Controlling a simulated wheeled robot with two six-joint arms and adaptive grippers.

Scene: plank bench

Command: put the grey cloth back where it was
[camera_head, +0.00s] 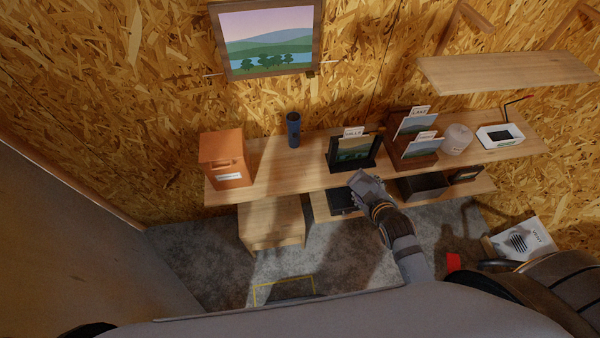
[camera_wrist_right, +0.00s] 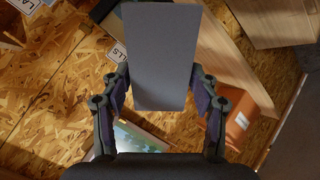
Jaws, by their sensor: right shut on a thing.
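The grey cloth (camera_wrist_right: 160,50) shows in the right wrist view as a flat, plain grey rectangle between the two fingers. My right gripper (camera_wrist_right: 160,80) is shut on it. In the head view my right gripper (camera_head: 366,187) and the cloth are over the front edge of the plank bench (camera_head: 270,170), near the picture holder; the two greys are hard to tell apart there. I cannot tell whether the cloth touches anything. My left gripper is not in view.
On the bench stand an orange box (camera_head: 226,158), a dark blue bottle (camera_head: 293,130), a dark picture holder (camera_head: 345,160), a brown card rack (camera_head: 405,148), a round pale pot (camera_head: 457,138) and a white device (camera_head: 500,136). Dark trays (camera_head: 422,185) are below. Bench between bottle and box is clear.

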